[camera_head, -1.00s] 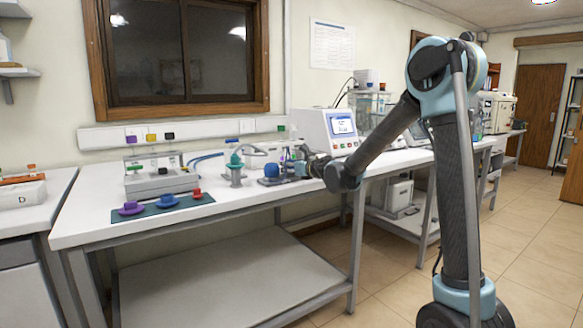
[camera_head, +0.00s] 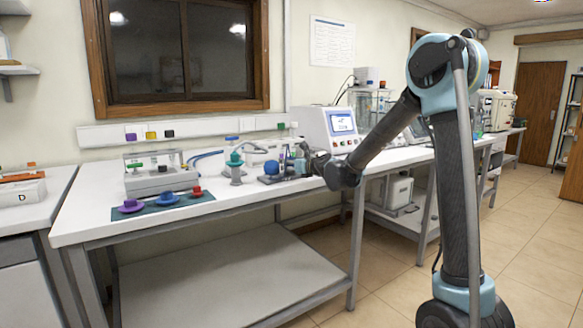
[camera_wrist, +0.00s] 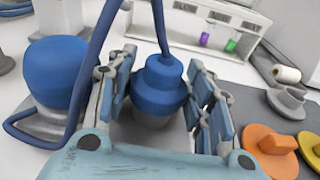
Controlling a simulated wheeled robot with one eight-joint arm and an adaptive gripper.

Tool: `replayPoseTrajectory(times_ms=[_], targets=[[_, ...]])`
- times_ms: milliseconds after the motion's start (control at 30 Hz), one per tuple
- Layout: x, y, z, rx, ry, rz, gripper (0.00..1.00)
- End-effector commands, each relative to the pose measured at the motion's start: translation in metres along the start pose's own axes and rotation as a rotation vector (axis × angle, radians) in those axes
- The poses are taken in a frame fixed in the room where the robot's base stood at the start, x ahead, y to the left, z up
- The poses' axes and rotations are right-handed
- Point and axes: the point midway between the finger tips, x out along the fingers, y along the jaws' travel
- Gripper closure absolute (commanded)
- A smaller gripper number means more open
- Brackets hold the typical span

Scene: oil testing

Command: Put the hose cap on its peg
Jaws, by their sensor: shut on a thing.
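The blue hose cap (camera_wrist: 163,82) sits between my gripper's (camera_wrist: 158,112) two fingers in the wrist view, with the pads against its sides. A blue hose (camera_wrist: 98,50) curves past it on the left and another length rises from its top. A pale cylinder (camera_wrist: 152,117) shows below the cap; I cannot tell whether the cap is seated on it. In the head view my gripper (camera_head: 303,164) is small, over the bench, and the held cap is not clear there. I cannot pick out the peg for certain.
A blue dome (camera_wrist: 57,68) stands close left of my fingers; it also shows in the head view (camera_head: 271,168). Grey (camera_wrist: 287,102) and orange (camera_wrist: 271,143) lids lie to the right. A teal-topped fitting (camera_head: 236,165) and a mat (camera_head: 180,208) with coloured lids stand further left.

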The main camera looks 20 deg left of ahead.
Motion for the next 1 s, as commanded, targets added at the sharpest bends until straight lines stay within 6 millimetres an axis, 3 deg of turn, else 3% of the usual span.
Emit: replayPoseTrajectory(times_ms=[1000], targets=[[0.0017,-0.0005,-0.0096,0.000,0.000,0.000,0.73]])
